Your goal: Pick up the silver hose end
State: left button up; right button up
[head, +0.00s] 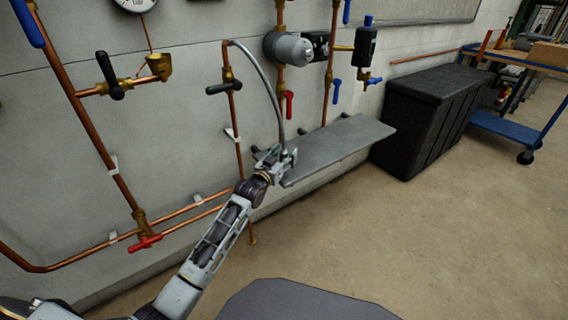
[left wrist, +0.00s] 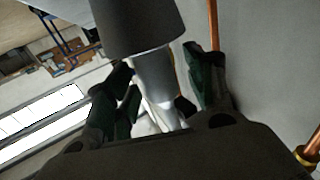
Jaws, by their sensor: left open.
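The silver hose (head: 272,90) arches from the copper pipe on the wall and hangs down to my left gripper (head: 279,161). Its lower end is mostly hidden by the gripper in the head view. In the left wrist view, the silver hose end (left wrist: 153,75) shows as a pale tube below a wide dark grey cylindrical part (left wrist: 138,25). My left gripper (left wrist: 163,85) is open, with one dark green-padded finger on each side of the silver tube. I cannot tell whether either finger touches it. My right gripper is not in view.
A grey shelf (head: 340,148) sticks out from the wall just right of the gripper. Copper pipes with a black-handled valve (head: 224,88) and a red-handled valve (head: 289,104) run close by. A black chest (head: 430,115) stands farther right. The floor in front is clear.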

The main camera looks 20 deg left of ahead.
pick_arm(q)
jog(key=shift+c, duration=0.3)
grip_shut()
jog(key=shift+r, duration=0.1)
jog(key=shift+r+p, duration=0.45)
jog(key=shift+r, duration=0.35)
notch_tip(320, 180, up, 6)
jog(key=p, duration=0.2)
jog(key=shift+p, duration=0.3)
jog(key=shift+r+p, duration=0.4)
jog(key=shift+r, duration=0.75)
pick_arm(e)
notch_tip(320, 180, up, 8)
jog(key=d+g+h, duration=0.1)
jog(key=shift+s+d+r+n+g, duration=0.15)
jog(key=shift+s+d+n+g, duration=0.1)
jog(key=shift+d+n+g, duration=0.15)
